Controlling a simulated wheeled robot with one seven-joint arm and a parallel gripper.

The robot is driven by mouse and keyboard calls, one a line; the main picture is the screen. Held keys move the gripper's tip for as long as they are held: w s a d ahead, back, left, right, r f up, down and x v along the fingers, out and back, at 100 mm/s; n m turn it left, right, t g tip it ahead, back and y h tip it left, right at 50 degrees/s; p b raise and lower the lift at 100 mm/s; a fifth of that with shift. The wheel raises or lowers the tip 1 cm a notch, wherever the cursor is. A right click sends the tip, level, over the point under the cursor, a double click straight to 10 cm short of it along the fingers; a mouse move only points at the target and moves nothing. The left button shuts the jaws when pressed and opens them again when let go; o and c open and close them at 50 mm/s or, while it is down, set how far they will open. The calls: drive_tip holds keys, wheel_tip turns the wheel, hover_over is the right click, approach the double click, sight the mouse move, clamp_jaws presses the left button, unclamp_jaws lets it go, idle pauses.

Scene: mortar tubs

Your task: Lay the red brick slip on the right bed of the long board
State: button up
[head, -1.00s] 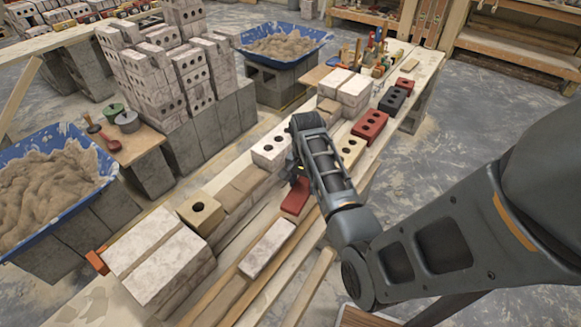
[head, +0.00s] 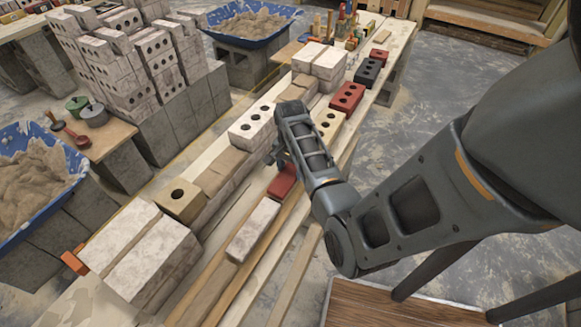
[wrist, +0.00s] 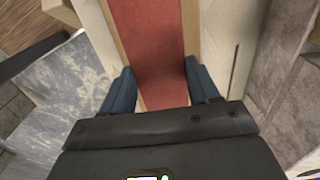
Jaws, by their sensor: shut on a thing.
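The red brick slip (head: 282,182) is a flat dark-red piece at the middle of the head view, just below my gripper (head: 279,163). In the wrist view the slip (wrist: 150,40) runs lengthwise between the two blue fingers of my gripper (wrist: 160,86), which is shut on it. Tan strips show along both its long sides. The long board (head: 212,290) runs from the lower left toward the upper right, with wooden rails. The slip is over or on its right-hand strip, beyond a whitish slip (head: 254,230); I cannot tell whether it touches the bed. My arm hides part of the board.
A tan one-hole block (head: 181,203) and a white holed brick (head: 251,124) stand left of the slip. A cream brick (head: 329,124), a red holed brick (head: 347,97) and a dark brick (head: 368,71) line the board beyond. Large pale blocks (head: 150,262) stand at the near end.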

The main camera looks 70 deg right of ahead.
drive_tip(key=shift+f, duration=0.5)
idle(0.7)
drive_tip(key=o, duration=1.5)
drive_tip(key=shift+c, duration=0.2)
